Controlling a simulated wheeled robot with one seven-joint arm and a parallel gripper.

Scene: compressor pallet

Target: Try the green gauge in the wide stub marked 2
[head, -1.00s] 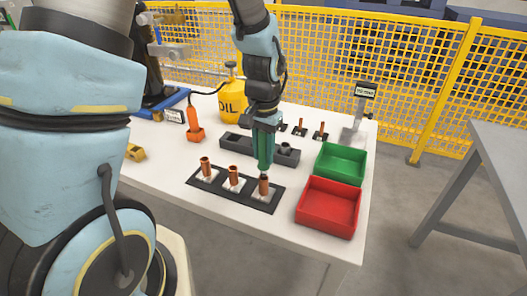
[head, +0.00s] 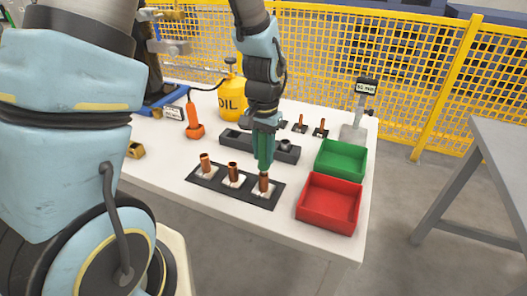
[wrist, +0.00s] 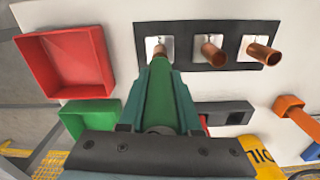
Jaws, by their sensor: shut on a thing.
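My gripper (head: 264,136) is shut on the green gauge (wrist: 159,95), a green cylinder that points down at the front plate. Three wide copper stubs stand on that dark plate, each on a white square. The gauge's tip is right over the right-hand stub (head: 264,183) in the head view, the left one in the wrist view (wrist: 159,50). I cannot tell if the tip has entered the stub's mouth. The middle stub (head: 233,173) and left stub (head: 205,163) are clear. The stub numbers are too small to read.
A red tray (head: 329,226) and a green tray (head: 320,171) stand to the right. A dark grey holder (head: 288,157) lies behind the gripper. Thin stubs (head: 319,130), a yellow oil can (head: 231,103) and an orange tool (head: 194,122) are farther back.

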